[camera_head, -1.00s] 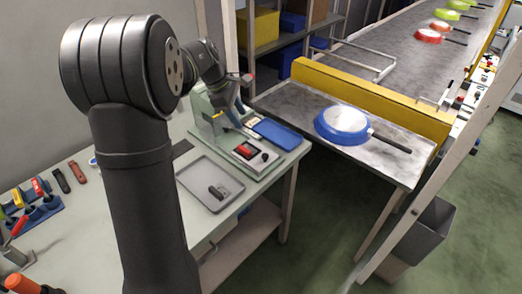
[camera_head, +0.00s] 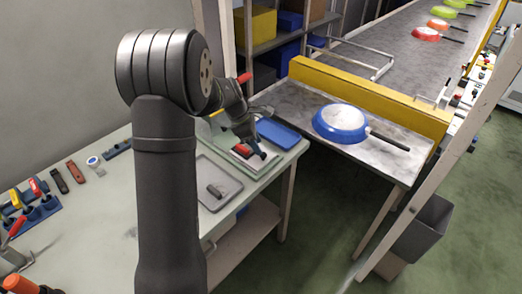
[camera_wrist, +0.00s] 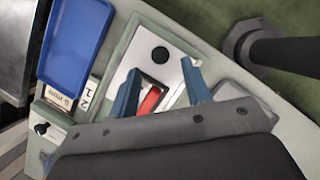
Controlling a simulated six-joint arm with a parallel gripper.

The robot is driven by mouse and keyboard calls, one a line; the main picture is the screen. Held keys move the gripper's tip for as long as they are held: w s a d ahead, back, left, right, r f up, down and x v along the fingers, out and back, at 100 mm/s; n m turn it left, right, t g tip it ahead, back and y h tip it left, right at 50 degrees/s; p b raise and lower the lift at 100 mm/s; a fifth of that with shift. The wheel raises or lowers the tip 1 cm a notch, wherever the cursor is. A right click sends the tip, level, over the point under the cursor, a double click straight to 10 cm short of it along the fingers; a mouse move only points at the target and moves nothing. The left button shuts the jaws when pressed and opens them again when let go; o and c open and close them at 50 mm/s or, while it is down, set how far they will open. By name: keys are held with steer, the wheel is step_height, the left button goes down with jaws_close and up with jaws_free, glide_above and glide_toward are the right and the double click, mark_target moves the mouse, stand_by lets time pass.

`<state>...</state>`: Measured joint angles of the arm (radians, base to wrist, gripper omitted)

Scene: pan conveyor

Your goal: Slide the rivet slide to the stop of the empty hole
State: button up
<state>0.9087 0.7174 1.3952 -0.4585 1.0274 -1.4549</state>
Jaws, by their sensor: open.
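A red block (camera_wrist: 150,100) sits in a dark slot of a pale metal plate (camera_wrist: 178,72) in the wrist view. It is probably the rivet slide, but no label shows this. A round black knob or hole (camera_wrist: 160,55) lies on the same plate, beyond the slot. My gripper (camera_wrist: 162,70) is open, with one blue finger on each side of the red block. I cannot tell whether a finger touches it. In the head view the red block (camera_head: 240,150) shows beside my gripper (camera_head: 258,150), which is low over the fixture. No rivets can be made out.
A blue tray (camera_head: 278,134) lies behind the fixture. A grey tray (camera_head: 232,200) with a small dark part lies in front. A blue pan (camera_head: 340,122) rests on the metal side table at right. Tools (camera_head: 40,205) stand at the bench's left.

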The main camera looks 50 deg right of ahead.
steer(key=shift+x, duration=2.1)
jaws_close()
